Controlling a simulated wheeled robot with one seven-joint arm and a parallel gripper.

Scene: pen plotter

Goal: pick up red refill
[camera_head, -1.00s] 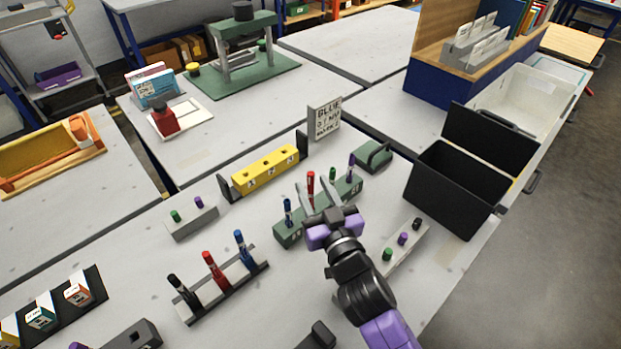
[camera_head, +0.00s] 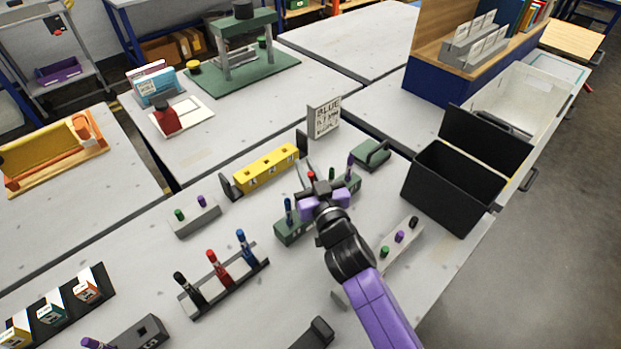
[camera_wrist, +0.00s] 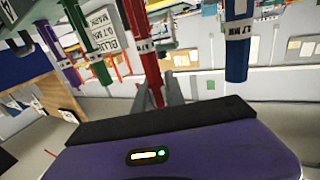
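The red refill (camera_head: 311,176) stands upright in the green block (camera_head: 292,232), between a blue refill (camera_head: 289,211) on the left and green and purple ones on the right. My gripper (camera_head: 312,172) is at the red refill and hides most of it in the head view. In the wrist view the red refill (camera_wrist: 143,50) runs down between the grey fingers (camera_wrist: 159,92), which look apart on either side of it. Contact cannot be made out. The blue refill (camera_wrist: 238,40) is to the right, the green (camera_wrist: 90,40) and purple (camera_wrist: 58,55) ones to the left.
A yellow block (camera_head: 266,168) and a "BLUE" sign (camera_head: 324,117) stand behind. A rack with black, red and blue pens (camera_head: 222,270) is at front left. An open black box (camera_head: 455,185) is right. A grey strip with caps (camera_head: 385,262) lies close to my arm.

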